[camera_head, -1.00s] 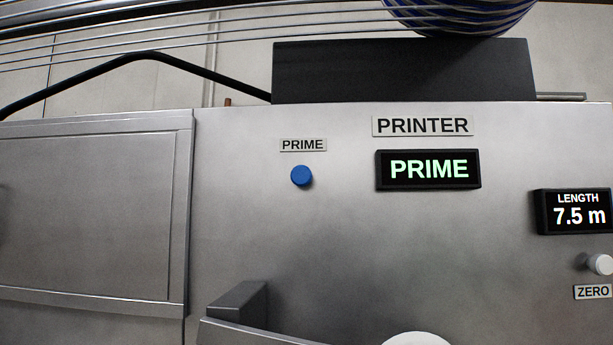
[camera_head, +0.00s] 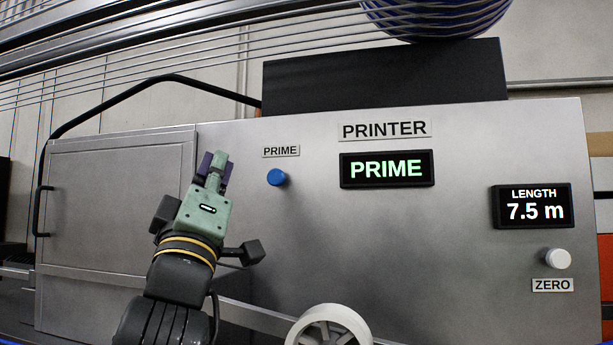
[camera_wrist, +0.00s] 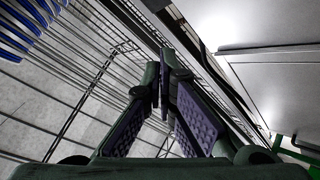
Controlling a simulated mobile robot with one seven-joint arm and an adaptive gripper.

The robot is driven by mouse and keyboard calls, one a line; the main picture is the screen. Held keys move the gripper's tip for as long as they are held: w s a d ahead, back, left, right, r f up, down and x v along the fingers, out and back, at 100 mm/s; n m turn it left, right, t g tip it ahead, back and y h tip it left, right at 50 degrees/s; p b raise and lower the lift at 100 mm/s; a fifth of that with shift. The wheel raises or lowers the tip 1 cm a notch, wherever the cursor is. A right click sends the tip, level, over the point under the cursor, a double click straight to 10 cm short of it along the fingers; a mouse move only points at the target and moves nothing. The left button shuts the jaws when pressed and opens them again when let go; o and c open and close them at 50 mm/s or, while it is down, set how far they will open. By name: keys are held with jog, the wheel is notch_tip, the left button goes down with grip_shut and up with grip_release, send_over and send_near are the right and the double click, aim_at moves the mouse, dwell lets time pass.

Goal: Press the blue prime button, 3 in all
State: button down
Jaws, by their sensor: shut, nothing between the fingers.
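The blue prime button (camera_head: 277,177) stands out from the steel machine front, just below the small PRIME label (camera_head: 281,151). The dark display (camera_head: 387,169) to its right reads PRIME in green. My gripper (camera_head: 213,168) is shut and empty, to the left of the button in the head view, fingers pointing up. No contact with the button shows. In the wrist view, my gripper's fingers (camera_wrist: 164,80) are together, and the button is not in view.
A LENGTH display (camera_head: 532,206) reads 7.5 m, with a white ZERO knob (camera_head: 557,259) below it. A white wheel (camera_head: 329,327) is at the bottom. A handled door panel (camera_head: 115,205) lies left. Wires and a blue spool (camera_head: 437,15) are above.

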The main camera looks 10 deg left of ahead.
aim_at(276, 177)
jog(key=shift+w+d+h, duration=0.8)
jog(key=shift+w+d, duration=0.15)
jog(key=shift+d, duration=0.25)
jog(key=w+p, duration=0.1)
jog(key=w, duration=0.7)
jog(key=shift+w+d, duration=0.2)
jog(key=shift+w, duration=0.15)
dwell(0.6)
jog(key=shift+w, duration=0.45)
